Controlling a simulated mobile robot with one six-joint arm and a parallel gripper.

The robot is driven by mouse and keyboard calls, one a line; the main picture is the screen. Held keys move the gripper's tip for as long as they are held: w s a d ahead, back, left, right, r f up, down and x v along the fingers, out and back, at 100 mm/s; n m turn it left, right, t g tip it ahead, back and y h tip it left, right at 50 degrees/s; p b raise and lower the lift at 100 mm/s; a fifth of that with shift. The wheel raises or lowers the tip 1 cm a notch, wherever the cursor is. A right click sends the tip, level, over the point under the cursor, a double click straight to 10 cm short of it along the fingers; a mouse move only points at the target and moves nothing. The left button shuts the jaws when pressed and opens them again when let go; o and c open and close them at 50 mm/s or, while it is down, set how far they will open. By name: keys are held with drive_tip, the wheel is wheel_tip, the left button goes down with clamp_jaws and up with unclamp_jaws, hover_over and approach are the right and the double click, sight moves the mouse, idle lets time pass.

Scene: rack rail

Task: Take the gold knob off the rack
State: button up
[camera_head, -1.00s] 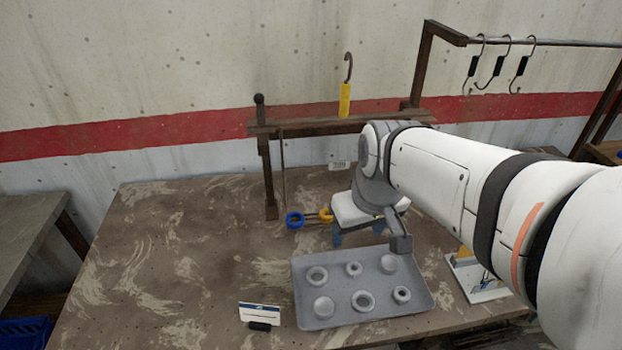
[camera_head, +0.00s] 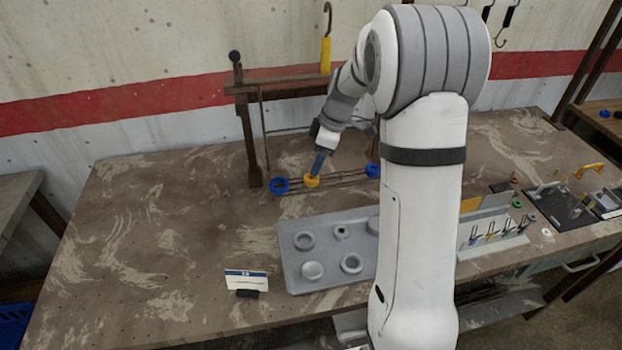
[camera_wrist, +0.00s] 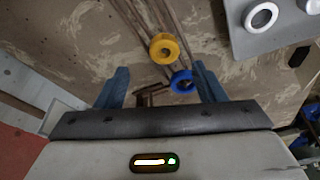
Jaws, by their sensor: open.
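The gold knob (camera_head: 311,181) is a yellow ring-shaped piece on the low rail of the rack (camera_head: 254,150), between two blue knobs (camera_head: 279,186) (camera_head: 373,170). My gripper (camera_head: 319,163) points down from above, its blue finger close over the gold knob; contact is unclear. In the wrist view my gripper (camera_wrist: 161,72) is open, with its two blue fingers spread. There the gold knob (camera_wrist: 164,48) shows just past the fingertips, and a blue knob (camera_wrist: 181,82) shows between the fingers in the picture. Nothing is held.
A grey tray (camera_head: 326,239) with white rings and discs lies in front, partly hidden by my arm. A white card (camera_head: 246,282) stands at its left. A yellow-handled hook (camera_head: 325,50) hangs above. The left of the table is clear.

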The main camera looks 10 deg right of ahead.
sight(311, 177)
drive_tip(key=x, duration=0.2)
drive_tip(key=p+x, duration=0.1)
drive_tip(key=x, duration=0.3)
drive_tip(key=shift+s, duration=0.3)
drive_tip(key=shift+c, duration=0.4)
drive_tip(key=c, duration=1)
drive_tip(key=shift+r, duration=0.1)
